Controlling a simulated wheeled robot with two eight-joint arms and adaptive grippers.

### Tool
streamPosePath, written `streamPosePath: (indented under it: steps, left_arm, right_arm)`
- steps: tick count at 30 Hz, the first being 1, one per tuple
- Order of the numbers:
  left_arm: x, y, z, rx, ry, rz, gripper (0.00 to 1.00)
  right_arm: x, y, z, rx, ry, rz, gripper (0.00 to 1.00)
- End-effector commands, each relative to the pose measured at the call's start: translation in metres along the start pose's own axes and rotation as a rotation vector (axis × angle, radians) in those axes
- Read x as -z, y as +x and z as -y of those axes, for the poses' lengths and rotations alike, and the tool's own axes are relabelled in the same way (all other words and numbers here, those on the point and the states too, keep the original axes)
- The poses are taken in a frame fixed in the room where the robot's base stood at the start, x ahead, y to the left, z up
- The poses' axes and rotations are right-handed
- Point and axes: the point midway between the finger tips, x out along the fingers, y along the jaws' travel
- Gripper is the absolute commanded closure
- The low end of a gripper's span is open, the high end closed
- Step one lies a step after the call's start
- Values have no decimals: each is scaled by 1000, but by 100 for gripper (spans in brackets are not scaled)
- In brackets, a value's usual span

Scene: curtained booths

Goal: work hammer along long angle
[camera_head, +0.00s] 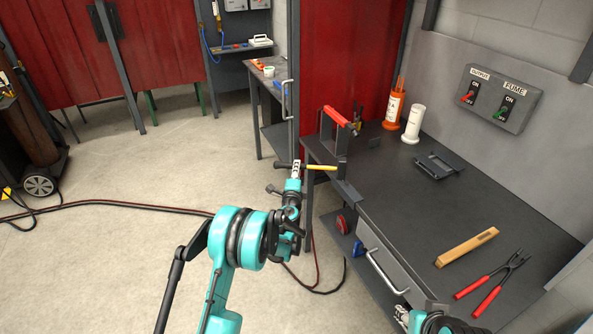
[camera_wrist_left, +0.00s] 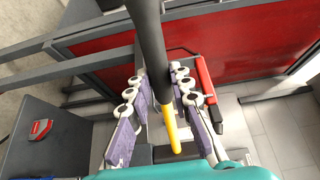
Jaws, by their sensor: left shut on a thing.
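My left gripper (camera_head: 294,172) is shut on the hammer (camera_head: 321,168), just off the near left corner of the workbench. The hammer lies roughly level across the fingers, with a dark part to the left and a yellow part to the right. In the left wrist view the hammer (camera_wrist_left: 170,130) runs between both finger pads. A dark upright piece (camera_head: 342,147) stands at the bench corner beside the yellow part; I cannot tell whether it is the long angle, or whether they touch. My right gripper (camera_head: 402,314) shows only partly at the lower edge, its jaws unclear.
On the bench (camera_head: 400,215) are a red-handled tool (camera_head: 338,117), an orange rod holder (camera_head: 394,108), a white cylinder (camera_head: 413,124), a dark metal piece (camera_head: 437,165), a wooden block (camera_head: 467,246) and red-handled tongs (camera_head: 493,284). A cable (camera_head: 130,204) crosses the floor.

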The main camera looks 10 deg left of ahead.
Motion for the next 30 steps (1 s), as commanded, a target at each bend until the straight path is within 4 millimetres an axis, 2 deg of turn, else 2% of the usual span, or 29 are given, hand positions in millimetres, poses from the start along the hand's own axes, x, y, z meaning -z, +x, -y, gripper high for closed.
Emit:
streamPosePath:
  steps: [9,13,17,30]
  left_arm:
    - [15,-24,-2,0,0,-2,100]
    - [17,-28,-2,0,1,-1,100]
    - [14,-24,-2,0,1,0,100]
    - [-4,6,-1,0,0,0,100]
  right_arm:
    - [-5,7,0,0,0,0,60]
    - [-6,8,0,0,0,0,60]
    - [-6,8,0,0,0,0,60]
    - [-9,12,0,0,0,0,60]
